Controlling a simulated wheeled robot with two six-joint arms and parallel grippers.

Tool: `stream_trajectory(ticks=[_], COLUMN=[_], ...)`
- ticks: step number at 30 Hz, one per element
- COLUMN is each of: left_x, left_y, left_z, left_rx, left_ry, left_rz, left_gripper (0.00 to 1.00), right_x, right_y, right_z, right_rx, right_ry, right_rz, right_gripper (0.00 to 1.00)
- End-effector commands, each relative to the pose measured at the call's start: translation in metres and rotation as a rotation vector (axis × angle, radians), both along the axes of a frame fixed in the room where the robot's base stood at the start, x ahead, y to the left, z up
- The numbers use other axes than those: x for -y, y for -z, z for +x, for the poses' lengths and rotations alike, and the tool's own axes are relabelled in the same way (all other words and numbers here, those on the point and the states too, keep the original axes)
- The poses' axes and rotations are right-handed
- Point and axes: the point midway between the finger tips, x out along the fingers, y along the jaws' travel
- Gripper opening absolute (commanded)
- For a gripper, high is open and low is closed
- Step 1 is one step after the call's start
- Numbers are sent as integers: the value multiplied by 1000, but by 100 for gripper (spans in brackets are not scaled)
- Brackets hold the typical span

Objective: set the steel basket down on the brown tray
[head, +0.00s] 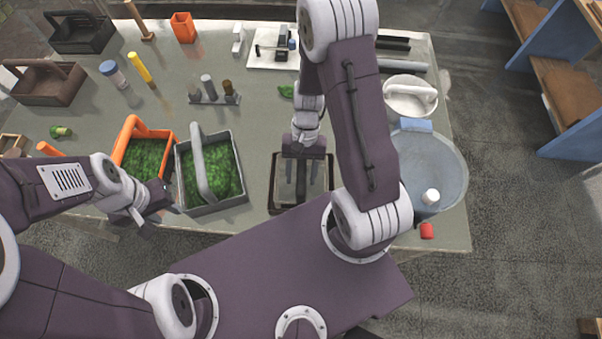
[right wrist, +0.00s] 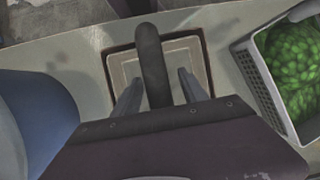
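The grey steel basket (head: 214,207), filled with green leafy bits, stands upright on the table with its arched handle raised. It also shows at the right of the right wrist view (right wrist: 254,85). The brown tray (head: 272,200), a square brown rim with a pale inside, lies to its right; it also shows in the right wrist view (right wrist: 203,62). My right gripper (head: 301,190) points down over this tray. Its fingers are apart (right wrist: 160,92), one on each side of a dark curved bar (right wrist: 152,65). My left gripper (head: 172,200) is just left of the steel basket's near corner; its finger gap is unclear.
An orange basket (head: 125,148) with green contents stands close left of the steel basket. Small stands and bottles occupy the back. The table's front edge is close.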

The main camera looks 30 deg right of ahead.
Motion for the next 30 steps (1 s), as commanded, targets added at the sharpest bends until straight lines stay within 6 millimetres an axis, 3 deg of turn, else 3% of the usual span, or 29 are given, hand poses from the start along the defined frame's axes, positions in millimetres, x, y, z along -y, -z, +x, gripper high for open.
stream_trajectory(ticks=[4, 15, 30], left_x=[0, 0, 0], left_y=[1, 7, 7], left_z=[0, 0, 0], left_rx=[0, 0, 0], left_ry=[0, 0, 0], left_rz=[0, 0, 0], left_gripper=[36, 36, 36], right_x=[2, 19, 21], right_y=[-9, -76, -84], right_z=[5, 27, 28], right_rx=[5, 3, -1], right_ry=[0, 0, 0], right_rz=[1, 0, 0], right_gripper=[50, 50, 50])
